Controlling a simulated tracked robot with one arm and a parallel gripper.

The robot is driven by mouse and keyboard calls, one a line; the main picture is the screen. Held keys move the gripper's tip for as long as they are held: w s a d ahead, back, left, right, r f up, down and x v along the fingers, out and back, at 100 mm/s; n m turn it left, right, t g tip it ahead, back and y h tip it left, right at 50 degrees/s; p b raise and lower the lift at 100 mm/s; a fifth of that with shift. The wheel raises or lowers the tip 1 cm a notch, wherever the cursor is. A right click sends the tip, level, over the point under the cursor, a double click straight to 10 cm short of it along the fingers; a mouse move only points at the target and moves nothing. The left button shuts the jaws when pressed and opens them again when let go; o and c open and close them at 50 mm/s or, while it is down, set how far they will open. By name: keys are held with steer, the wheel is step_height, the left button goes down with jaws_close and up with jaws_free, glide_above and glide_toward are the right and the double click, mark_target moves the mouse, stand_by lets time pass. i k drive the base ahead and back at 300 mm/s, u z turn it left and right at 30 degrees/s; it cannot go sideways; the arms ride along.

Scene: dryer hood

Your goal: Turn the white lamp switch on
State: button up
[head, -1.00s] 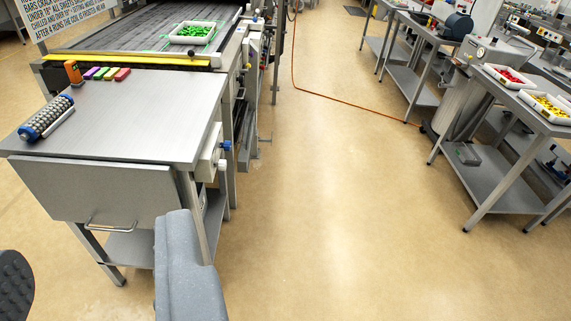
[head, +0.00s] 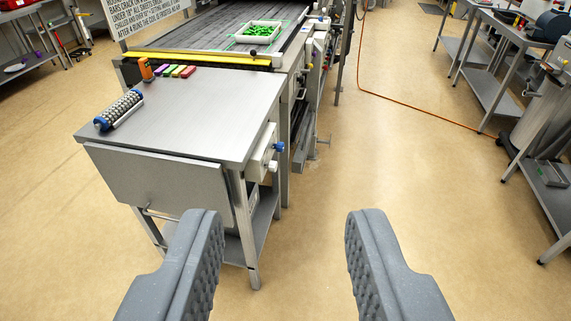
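My gripper (head: 284,222) is open and empty, with its two grey padded fingers wide apart at the bottom of the head view. It is in front of a steel table (head: 200,110). A white box (head: 262,150) with blue knobs is fixed to the table's right side, beyond and above the space between the fingers. I cannot tell whether this box carries the white lamp switch. No lamp or switch is clearly recognisable in this view.
A roller (head: 119,109), an orange object (head: 147,69) and several coloured blocks lie on the table. Behind it, a conveyor (head: 205,38) carries a white tray (head: 256,32) of green pieces. An orange cable (head: 420,108) crosses the floor.

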mark_target(272, 166)
steer(key=i, duration=0.95)
steer(key=u, duration=0.05)
